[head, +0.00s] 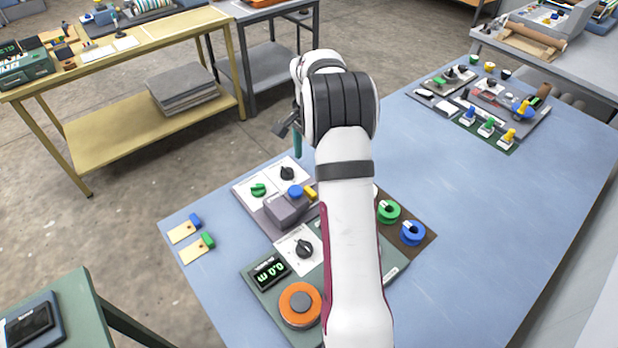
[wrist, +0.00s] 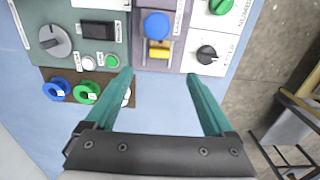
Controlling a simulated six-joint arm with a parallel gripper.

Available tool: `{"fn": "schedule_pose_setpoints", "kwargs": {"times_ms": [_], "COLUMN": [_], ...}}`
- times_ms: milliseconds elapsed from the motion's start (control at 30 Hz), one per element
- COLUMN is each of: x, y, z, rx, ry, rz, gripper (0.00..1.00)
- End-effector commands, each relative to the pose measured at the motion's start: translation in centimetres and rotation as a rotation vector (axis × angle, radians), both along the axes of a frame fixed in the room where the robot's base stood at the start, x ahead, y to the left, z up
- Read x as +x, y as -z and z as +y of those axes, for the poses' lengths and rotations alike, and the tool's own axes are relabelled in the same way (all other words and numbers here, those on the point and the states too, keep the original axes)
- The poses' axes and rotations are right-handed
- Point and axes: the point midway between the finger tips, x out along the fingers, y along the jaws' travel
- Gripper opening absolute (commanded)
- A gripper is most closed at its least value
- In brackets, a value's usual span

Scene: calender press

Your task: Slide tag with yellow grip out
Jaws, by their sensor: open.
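The yellow grip (head: 310,192) sits against the side of a raised grey-purple housing (head: 284,210) on the control panel, beside a blue knob (head: 295,191). The wrist view shows the yellow grip (wrist: 159,49) just below the blue knob (wrist: 157,24). I cannot see any tag body behind the grip. My gripper (wrist: 158,76) is open and empty. Its two teal fingers lie left and right of the yellow grip in the wrist view, with the grip beyond the tips, apart from them. In the head view my gripper (head: 297,143) is partly hidden by my arm and is above the panel.
Two loose tags, with a blue grip (head: 195,219) and a green grip (head: 208,240), lie on the blue table's left. Black and green knobs, a display (head: 269,272) and an orange dial (head: 299,304) surround the housing. Green and blue rings (head: 388,211) lie at the right.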

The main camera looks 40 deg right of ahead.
Motion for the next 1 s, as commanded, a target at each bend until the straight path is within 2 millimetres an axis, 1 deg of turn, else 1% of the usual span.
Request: {"fn": "schedule_pose_setpoints", "kwargs": {"times_ms": [33, 300, 500, 600, 700, 967, 1000], "x": [-0.1, -0.1, 0.0, 0.0, 0.0, 0.0, 0.0], "y": [1.0, 6.4, 9.7, 10.7, 11.1, 11.2, 11.2], "z": [0.0, 0.1, 0.0, 0.0, 0.0, 0.0, 0.0], "rx": [0.001, 0.002, 0.001, 0.001, 0.0, 0.0, 0.0], "ry": [0.0, 0.0, 0.0, 0.0, 0.0, 0.001, 0.0], "rz": [0.003, 0.003, 0.002, 0.001, 0.0, 0.0, 0.0], "gripper": [0.88, 0.88, 0.88, 0.88, 0.88, 0.88, 0.84]}}
